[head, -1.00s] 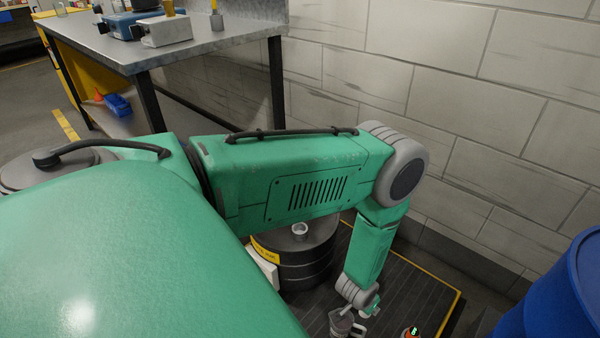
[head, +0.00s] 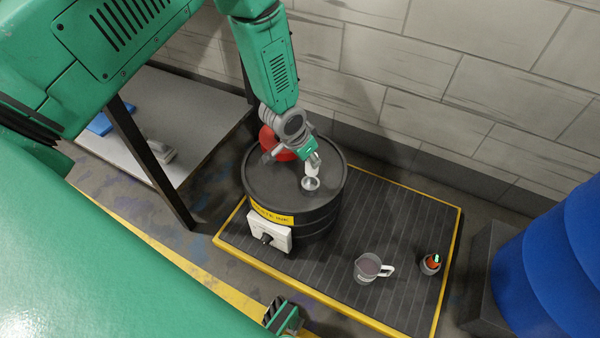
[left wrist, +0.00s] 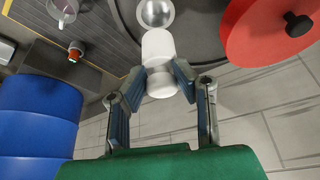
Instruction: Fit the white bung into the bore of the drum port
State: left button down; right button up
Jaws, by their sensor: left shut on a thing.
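My left gripper (head: 312,160) is above the drum top in the head view. It is shut on the white bung (left wrist: 157,48), whose narrower end sits between the fingertips (left wrist: 161,80) in the left wrist view. The bung (head: 312,171) also shows in the head view, just above the silvery, round drum port (head: 310,184). I cannot tell whether bung and port touch.
The black drum (head: 262,178) stands on a dark ribbed mat (head: 400,210) with a yellow edge. A red round thing (left wrist: 270,30) is close beside the port. A jug (head: 368,268) and a small orange-and-grey item (head: 430,264) stand right of the drum. A blue barrel (head: 560,250) is farther right.

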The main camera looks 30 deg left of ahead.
aim_at(306, 167)
pick_arm(q)
jog(key=f+b, duration=0.1)
jog(key=f, duration=0.4)
jog(key=shift+a+f+b, duration=0.1)
jog(key=shift+a+b, duration=0.1)
jog(key=shift+b, duration=0.2)
notch_tip(306, 167, down, 4)
jog(key=shift+d+r+b, duration=0.15)
jog(key=shift+r+b, duration=0.05)
jog(key=shift+b, duration=0.65)
jog(key=c, duration=1.3)
grip_release()
